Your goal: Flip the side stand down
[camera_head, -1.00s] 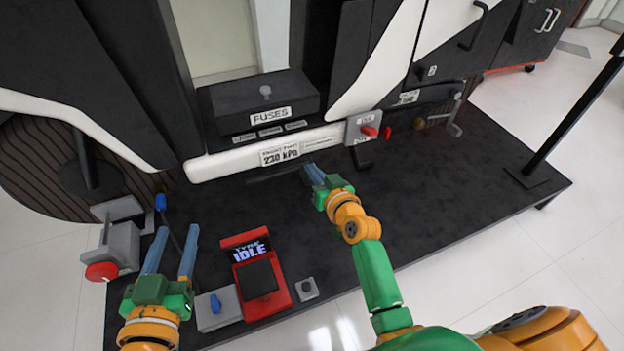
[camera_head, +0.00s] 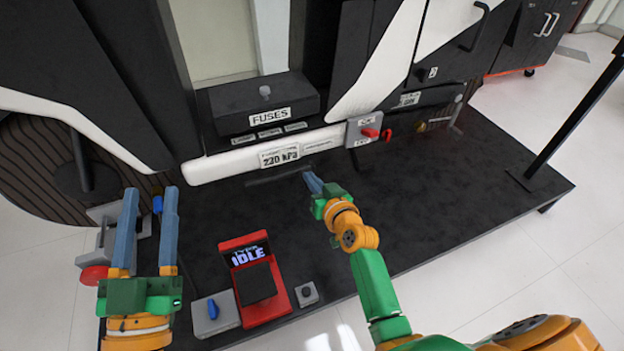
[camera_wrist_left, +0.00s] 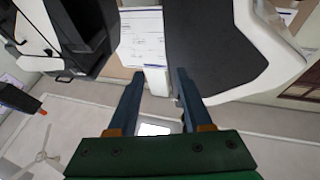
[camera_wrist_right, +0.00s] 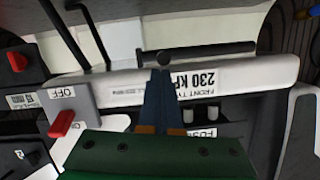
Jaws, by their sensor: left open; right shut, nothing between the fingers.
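A dark bar, which looks like the side stand (camera_head: 275,179), lies along the lower edge of the white rail (camera_head: 235,162), low over the black platform. In the right wrist view the bar (camera_wrist_right: 212,50) runs roughly parallel to the rail, with a round end near my fingertips. My right gripper (camera_head: 312,179) is shut and empty beside the bar's right end; I cannot tell whether it touches. It also shows in the right wrist view (camera_wrist_right: 160,76). My left gripper (camera_head: 151,192) is open and empty at the left, with its fingers apart in the left wrist view (camera_wrist_left: 157,72).
A red switch (camera_head: 370,132) sits on a grey box right of the rail. A red display unit (camera_head: 258,285), a blue-knobbed box (camera_head: 213,312) and a grey unit with a red knob (camera_head: 95,274) are at the front left. The black platform (camera_head: 450,200) is clear on the right.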

